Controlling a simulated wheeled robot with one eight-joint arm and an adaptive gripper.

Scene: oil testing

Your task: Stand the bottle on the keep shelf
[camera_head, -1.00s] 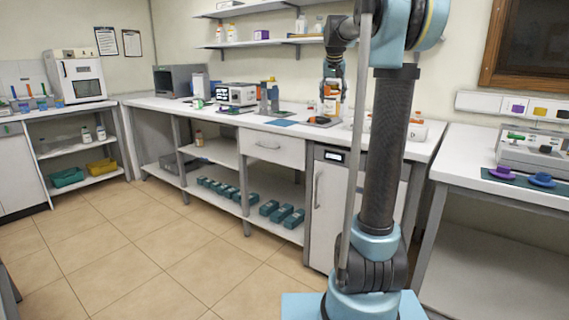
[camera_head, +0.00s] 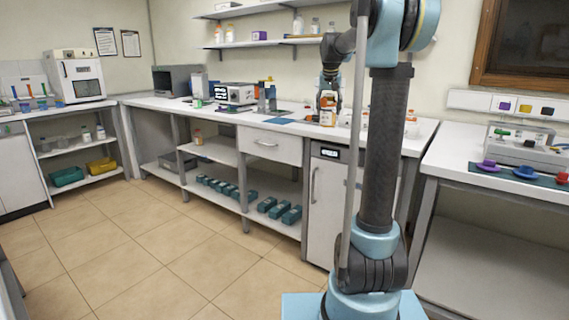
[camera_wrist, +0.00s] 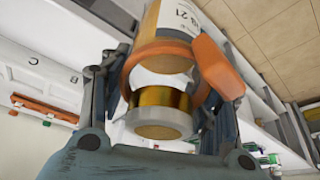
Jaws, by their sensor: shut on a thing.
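My gripper (camera_head: 328,100) is shut on a bottle (camera_head: 328,116) over the right part of the long bench. The bottle has a pale label, amber contents and an orange band. In the wrist view the bottle (camera_wrist: 165,97) sits between the gripper fingers (camera_wrist: 165,90), with part of its label visible at the top. Its full outline is hidden there. Wall shelves (camera_head: 265,43) hold several bottles, and a shelf under the bench (camera_head: 215,150) holds one bottle (camera_head: 197,137). I cannot tell which is the keep shelf.
The long bench (camera_head: 225,117) carries instruments and small items near my gripper. Teal blocks (camera_head: 267,204) line its lowest shelf. At right another bench (camera_head: 450,165) holds a device (camera_head: 520,145) and coloured caps. A left rack holds bins (camera_head: 68,176). The tiled floor is clear.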

